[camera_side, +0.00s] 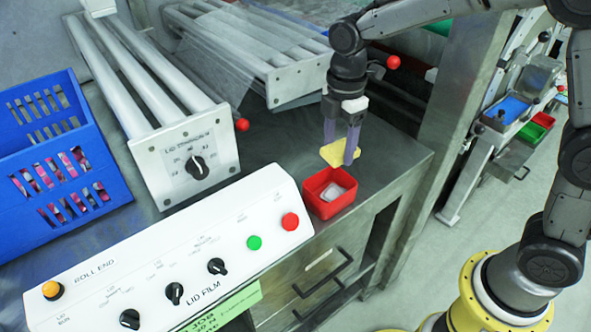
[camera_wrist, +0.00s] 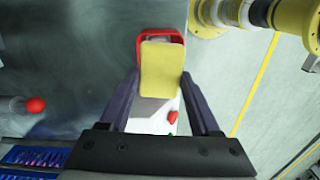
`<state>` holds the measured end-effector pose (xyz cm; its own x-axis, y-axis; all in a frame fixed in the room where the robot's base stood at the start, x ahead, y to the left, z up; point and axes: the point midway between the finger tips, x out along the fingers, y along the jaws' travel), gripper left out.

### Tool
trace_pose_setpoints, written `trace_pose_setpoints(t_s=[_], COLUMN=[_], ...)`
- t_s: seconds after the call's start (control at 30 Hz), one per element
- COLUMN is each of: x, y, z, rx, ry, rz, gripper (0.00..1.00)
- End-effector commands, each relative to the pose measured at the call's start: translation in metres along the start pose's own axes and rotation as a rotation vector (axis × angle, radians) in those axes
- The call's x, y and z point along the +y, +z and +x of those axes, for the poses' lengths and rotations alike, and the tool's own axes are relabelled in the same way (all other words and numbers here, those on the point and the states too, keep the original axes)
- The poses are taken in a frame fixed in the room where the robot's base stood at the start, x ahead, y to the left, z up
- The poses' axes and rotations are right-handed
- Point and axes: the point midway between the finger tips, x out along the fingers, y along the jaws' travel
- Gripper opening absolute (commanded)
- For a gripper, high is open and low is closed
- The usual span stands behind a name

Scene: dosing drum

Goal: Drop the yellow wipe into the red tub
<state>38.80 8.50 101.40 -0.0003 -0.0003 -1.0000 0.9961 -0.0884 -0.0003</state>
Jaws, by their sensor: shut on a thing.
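The yellow wipe (camera_side: 333,153) is a flat yellow piece held between the fingers of my gripper (camera_side: 342,150). In the wrist view the wipe (camera_wrist: 162,70) lies between the two dark fingers of the gripper (camera_wrist: 161,82) and covers most of the tub. The red tub (camera_side: 329,203) stands on the metal bench near its front edge, just below the wipe in the side view. A pale white item (camera_side: 333,192) lies inside it. In the wrist view only the tub's red rim (camera_wrist: 140,42) shows around the wipe. The wipe appears above the tub, not touching it.
A white control panel (camera_side: 180,262) with knobs and buttons stands left of the tub. A blue crate (camera_side: 60,165) stands at the far left. Metal rollers with a dial plate (camera_side: 188,160) lie behind. Bare metal bench (camera_side: 385,165) is right of the tub.

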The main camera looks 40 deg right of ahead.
Motion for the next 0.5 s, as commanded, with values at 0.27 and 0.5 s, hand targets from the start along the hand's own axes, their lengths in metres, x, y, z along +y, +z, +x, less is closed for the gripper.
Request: trace_pose_setpoints(t_s=[0.27,0.5], x=[0.0,0.0], y=[0.0,0.0], z=[0.019,0.02], rx=[0.0,0.0], ry=[-0.001,0.0], rz=[0.0,0.0], gripper=[0.19,0.19])
